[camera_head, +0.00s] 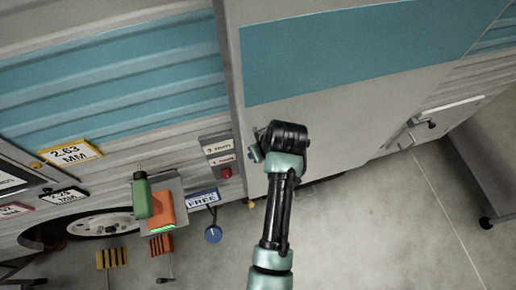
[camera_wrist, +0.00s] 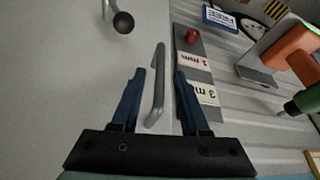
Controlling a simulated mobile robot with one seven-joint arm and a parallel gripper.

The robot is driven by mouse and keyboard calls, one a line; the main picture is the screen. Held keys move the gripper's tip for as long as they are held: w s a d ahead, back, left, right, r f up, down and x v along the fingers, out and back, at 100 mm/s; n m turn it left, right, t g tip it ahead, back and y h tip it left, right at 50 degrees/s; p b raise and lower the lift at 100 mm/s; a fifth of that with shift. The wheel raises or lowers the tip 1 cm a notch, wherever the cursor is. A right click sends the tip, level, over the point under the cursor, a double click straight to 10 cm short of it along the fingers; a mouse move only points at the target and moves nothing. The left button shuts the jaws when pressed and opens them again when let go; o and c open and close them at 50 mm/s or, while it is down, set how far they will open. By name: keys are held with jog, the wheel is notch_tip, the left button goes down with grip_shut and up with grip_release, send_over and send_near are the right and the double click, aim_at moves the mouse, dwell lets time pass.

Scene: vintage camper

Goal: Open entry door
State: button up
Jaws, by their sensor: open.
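The entry door (camera_head: 350,45) is a pale grey panel with a teal band, standing shut against the camper wall in the head view. A slim grey metal bar handle (camera_wrist: 158,85) runs along the door near its edge in the wrist view. My gripper (camera_wrist: 160,76) is open, with its blue fingers on either side of the handle. The fingers appear apart from the bar; I cannot tell the exact depth. A dark round knob (camera_wrist: 123,22) sticks out beyond the handle. In the head view my arm largely hides the handle.
Beside the door edge is a label plate (camera_head: 218,150) with a red button (camera_head: 226,172). A grey bracket holds an orange and green tool (camera_head: 160,208) to the left. Concrete floor (camera_head: 370,230) lies open to the right.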

jog(key=shift+x, duration=1.75)
jog(key=shift+w, duration=0.1)
grip_shut()
